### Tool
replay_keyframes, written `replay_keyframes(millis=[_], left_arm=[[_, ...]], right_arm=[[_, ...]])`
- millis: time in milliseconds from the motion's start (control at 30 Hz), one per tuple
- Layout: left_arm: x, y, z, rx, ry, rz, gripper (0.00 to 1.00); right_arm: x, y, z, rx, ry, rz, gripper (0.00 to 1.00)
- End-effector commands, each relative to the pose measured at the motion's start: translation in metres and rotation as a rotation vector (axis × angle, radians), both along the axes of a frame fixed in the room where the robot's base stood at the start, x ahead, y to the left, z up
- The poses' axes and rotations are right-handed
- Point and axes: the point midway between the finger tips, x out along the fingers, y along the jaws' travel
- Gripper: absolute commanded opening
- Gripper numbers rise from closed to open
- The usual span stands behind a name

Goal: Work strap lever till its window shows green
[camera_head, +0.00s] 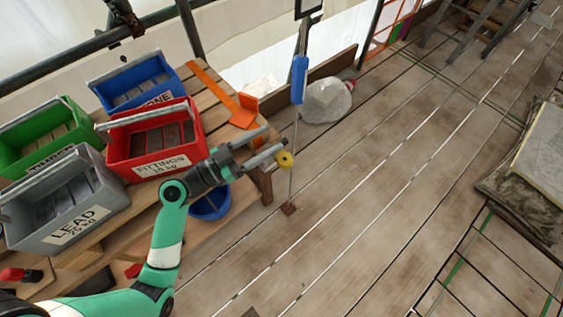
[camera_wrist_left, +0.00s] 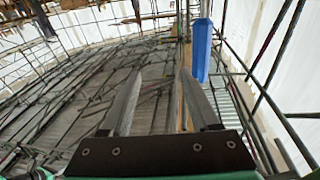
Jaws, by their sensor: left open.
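A blue handle-like piece (camera_head: 299,80) sits on a thin upright rod or line that runs down to a small brown block (camera_head: 289,208) on the planks. The blue piece also shows in the left wrist view (camera_wrist_left: 201,50), just right of the fingers. I cannot tell for sure whether it is the strap lever, and no green window can be made out. My left gripper (camera_head: 275,139) is open and empty, below the blue piece and close to the line. A small yellow round piece (camera_head: 285,159) is beside the lower fingertip. My right gripper is not in view.
A clear bag (camera_head: 326,101) lies behind.

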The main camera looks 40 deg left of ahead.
Motion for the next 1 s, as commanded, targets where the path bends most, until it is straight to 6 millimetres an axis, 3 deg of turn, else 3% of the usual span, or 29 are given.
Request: replay_keyframes(millis=[33,100,200,433,567,1000], left_arm=[[-0.011,0.012,-0.067,-0.031,0.043,0.040,0.62],[-0.024,0.024,-0.109,-0.058,0.082,0.085,0.62],[-0.036,0.037,-0.140,-0.079,0.110,0.130,0.62],[-0.039,0.046,-0.143,-0.081,0.111,0.154,0.62],[-0.031,0.045,-0.142,-0.080,0.111,0.151,0.62],[0.057,0.035,-0.142,-0.079,0.111,0.151,0.62]], right_arm=[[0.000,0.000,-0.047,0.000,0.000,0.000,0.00],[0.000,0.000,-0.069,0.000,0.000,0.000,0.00],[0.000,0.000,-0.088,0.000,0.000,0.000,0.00],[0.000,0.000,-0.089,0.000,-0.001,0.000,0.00],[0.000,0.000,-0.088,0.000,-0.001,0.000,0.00],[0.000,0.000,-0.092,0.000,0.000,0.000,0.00]])
